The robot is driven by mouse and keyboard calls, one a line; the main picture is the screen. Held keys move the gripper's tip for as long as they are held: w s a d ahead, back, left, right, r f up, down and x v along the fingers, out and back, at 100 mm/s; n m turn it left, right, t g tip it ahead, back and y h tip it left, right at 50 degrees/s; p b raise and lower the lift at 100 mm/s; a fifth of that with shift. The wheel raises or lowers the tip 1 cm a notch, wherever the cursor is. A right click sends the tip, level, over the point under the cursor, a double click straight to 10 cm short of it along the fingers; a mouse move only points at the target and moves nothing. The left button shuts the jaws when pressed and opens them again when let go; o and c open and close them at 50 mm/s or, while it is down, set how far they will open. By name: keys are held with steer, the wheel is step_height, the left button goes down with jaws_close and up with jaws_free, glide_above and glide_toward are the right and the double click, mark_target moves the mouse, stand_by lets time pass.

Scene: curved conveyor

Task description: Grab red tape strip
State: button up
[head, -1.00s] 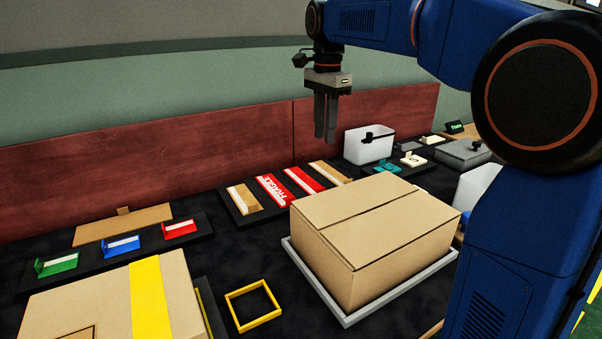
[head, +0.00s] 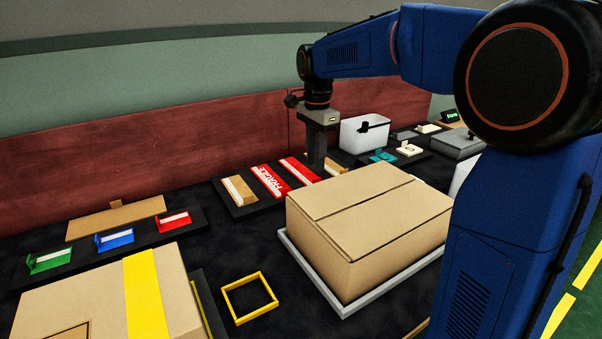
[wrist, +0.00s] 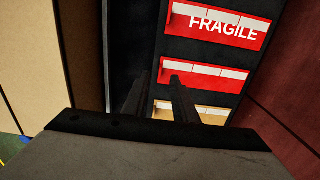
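A plain red strip with a white band (head: 298,170) lies on a black tray, between the red FRAGILE strip (head: 268,180) and a tan strip (head: 334,168) partly hidden by my gripper. My gripper (head: 317,168) points down over the tray beside the plain red strip. In the wrist view, the plain red strip (wrist: 205,76) lies across the picture. My gripper's fingers (wrist: 160,76) are apart with nothing between them, and their tips show near the strip's left end. I cannot tell the exact height of the tips above the tray.
A closed cardboard box (head: 370,225) on a grey tray stands close in front of the strips. A red-brown wall panel (head: 130,170) runs behind. A white bin (head: 362,135) stands to the right. A small tray of green, blue and red pieces (head: 195,228) lies left.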

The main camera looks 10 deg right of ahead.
steer(key=shift+w+d+f, duration=0.1)
steer(key=shift+d+f, duration=0.05)
steer(key=shift+f, duration=2.5)
jaws_close()
